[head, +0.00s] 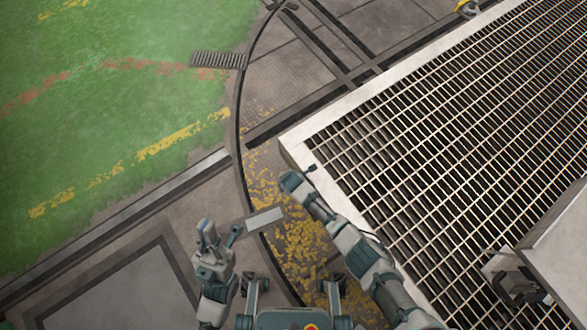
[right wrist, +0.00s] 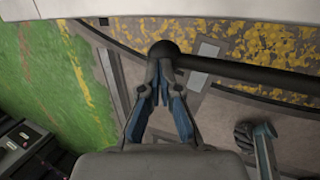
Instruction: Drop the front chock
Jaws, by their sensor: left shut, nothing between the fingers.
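I cannot make out the front chock in either view. A black bar with a round knob (right wrist: 240,72) crosses the right wrist view, its knob at the left end. My right gripper (right wrist: 161,72) has its fingers close together at that knob. I cannot tell whether they clasp it or only meet it. In the head view my right arm reaches up to the corner of the grating, and its fingertips are too small to read. My left gripper (head: 207,228) is shut and empty above the grey floor, apart from anything.
A large metal grating (head: 430,130) with a pale frame fills the right side. A pale block (head: 562,235) with a dark mechanism (head: 515,285) stands at lower right. A curved dark rail groove (head: 240,120) runs past yellow-flaked floor. Grass (head: 110,110) lies left.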

